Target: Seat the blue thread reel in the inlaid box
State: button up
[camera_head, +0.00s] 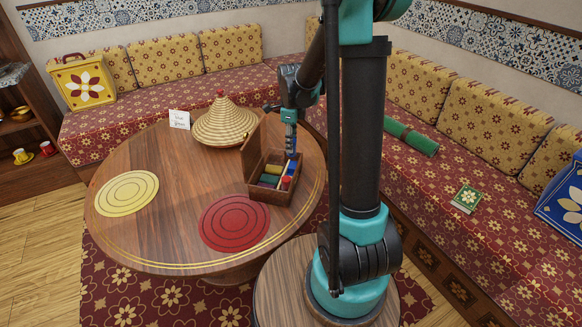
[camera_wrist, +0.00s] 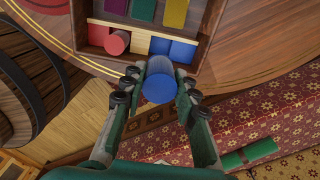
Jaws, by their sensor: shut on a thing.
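My gripper (camera_wrist: 160,88) is shut on the blue thread reel (camera_wrist: 159,90), which sits between its two fingers in the wrist view. In that view the reel overlaps the near wall of the inlaid box, just below the box's blue-floored part (camera_wrist: 182,52); I cannot tell its height above the box. The inlaid box (camera_head: 268,195) is wooden, with its lid raised, on the round table in the head view. My gripper (camera_head: 290,146) is over its back right part there. A red reel (camera_wrist: 117,42) stands in the box's red part, beside a yellow part.
The box also holds green, purple and yellow strips (camera_wrist: 175,12). A woven cone (camera_head: 224,123) and a white card (camera_head: 179,119) stand behind the box on the table (camera_head: 160,220). A red mat (camera_head: 234,222) and a yellow mat (camera_head: 126,193) lie to the left, both bare.

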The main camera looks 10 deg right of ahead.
notch_tip(320, 180, down, 11)
jog(key=shift+f, duration=0.2)
dwell(0.3)
jog(key=o, duration=0.9)
jog(key=shift+f, duration=0.1)
